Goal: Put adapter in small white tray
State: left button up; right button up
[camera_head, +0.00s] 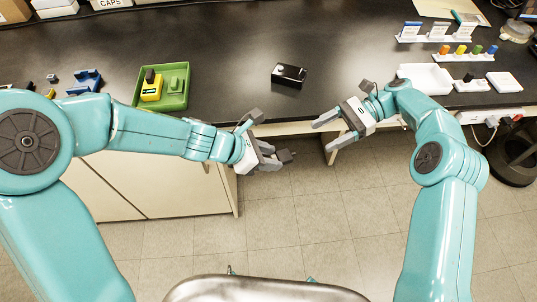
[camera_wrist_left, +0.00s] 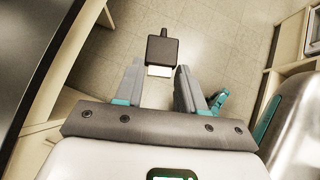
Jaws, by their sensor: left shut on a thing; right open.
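A small dark block with a pale base and a thin stem, which I take to be the adapter (camera_head: 286,156), is at the tips of my left gripper (camera_head: 274,157). In the left wrist view the adapter (camera_wrist_left: 162,49) sits between and just beyond the fingertips (camera_wrist_left: 160,72). My left gripper is shut on it, over the floor in front of the table edge. A white tray (camera_head: 424,77) lies on the table at the right, partly behind my right arm. My right gripper (camera_head: 327,133) is open and empty, near the table's front edge.
A black box (camera_head: 289,75) stands mid-table. A green tray (camera_head: 176,103) with a yellow block (camera_head: 152,88) is at the left, beside blue parts (camera_head: 85,80). Racks of colored pieces (camera_head: 466,53) and a white plate (camera_head: 504,82) are at the right. The table middle is mostly clear.

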jog(key=w+f+t+h, duration=0.2)
jog(key=w+f+t, duration=0.3)
jog(key=f, duration=0.3)
jog(key=s+d+f+n+t+h, duration=0.1)
jog(key=s+f+n+h, duration=0.1)
jog(key=f, duration=0.5)
jog(key=s+d+f+n+t+h, duration=0.1)
jog(key=s+f+h, duration=0.1)
jog(key=f, duration=0.5)
jog(key=s+f+n+t+h, duration=0.1)
jog(key=s+f+n+h, duration=0.35)
jog(key=s, duration=0.65)
jog(key=s+r+n+g+y, duration=0.1)
jog(key=s+r+n, duration=0.1)
jog(key=s, duration=1.2)
jog(key=shift+s+a+r+n, duration=0.2)
jog(key=shift+s+a+n, duration=0.15)
jog(key=shift+n, duration=0.2)
